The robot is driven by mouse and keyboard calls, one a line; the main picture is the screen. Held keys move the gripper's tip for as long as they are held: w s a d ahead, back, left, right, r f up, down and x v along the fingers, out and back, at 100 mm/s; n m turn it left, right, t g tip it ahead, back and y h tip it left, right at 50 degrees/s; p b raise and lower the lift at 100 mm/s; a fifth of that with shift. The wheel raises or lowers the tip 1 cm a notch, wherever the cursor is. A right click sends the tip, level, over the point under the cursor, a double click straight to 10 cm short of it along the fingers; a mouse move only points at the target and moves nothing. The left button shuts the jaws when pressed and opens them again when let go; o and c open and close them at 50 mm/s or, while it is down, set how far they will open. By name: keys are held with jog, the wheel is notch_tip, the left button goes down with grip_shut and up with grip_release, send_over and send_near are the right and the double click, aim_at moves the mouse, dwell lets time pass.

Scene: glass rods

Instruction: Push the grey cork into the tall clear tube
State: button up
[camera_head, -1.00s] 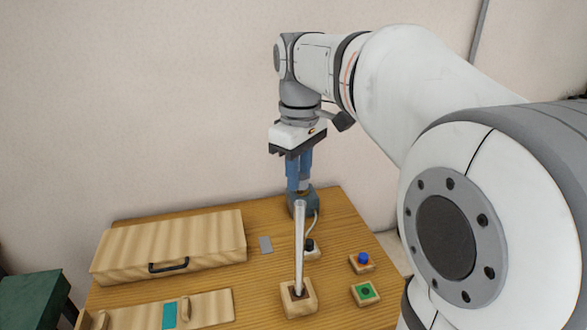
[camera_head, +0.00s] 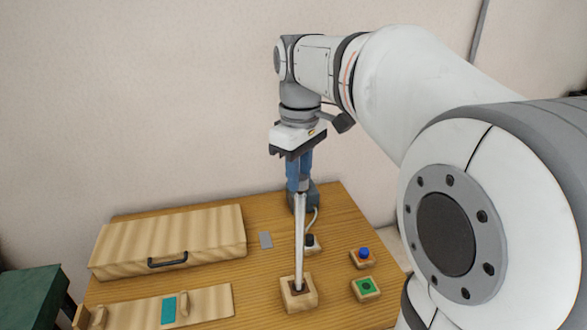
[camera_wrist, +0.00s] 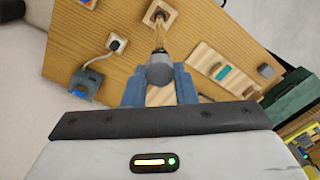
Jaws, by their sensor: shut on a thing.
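My gripper (camera_head: 299,178) has blue fingers pointing down and is shut on the grey cork (camera_wrist: 160,74). The cork also shows between the fingertips in the head view (camera_head: 303,185). The tall clear tube (camera_head: 299,240) stands nearly upright in a wooden block (camera_head: 309,303). The cork is right at the tube's top end, seemingly in line with it. I cannot tell whether it has entered the mouth.
A blue cork (camera_head: 364,252) and a green piece (camera_head: 366,286) sit in small wooden blocks to the right. A black-topped block (camera_head: 309,241) with a cable stands behind the tube. A wooden box (camera_head: 200,235) and a rack (camera_head: 207,303) fill the left.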

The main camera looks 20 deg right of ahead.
jog(key=shift+f, duration=0.2)
jog(key=o, duration=0.7)
jog(key=shift+c, duration=0.2)
jog(key=shift+r, duration=0.1)
notch_tip(320, 180, up, 11)
jog(key=p, duration=0.9)
jog(key=s+f+m+t+b, duration=0.1)
jog(key=s+f+m+b, duration=0.1)
jog(key=s+f, duration=0.5)
jog(key=s+f+m+t+b, duration=0.2)
jog(key=s+f+m, duration=0.3)
jog(key=f, duration=0.7)
jog(key=shift+s+f+b, duration=0.2)
jog(key=shift+s+b, duration=0.55)
jog(key=shift+s, duration=0.45)
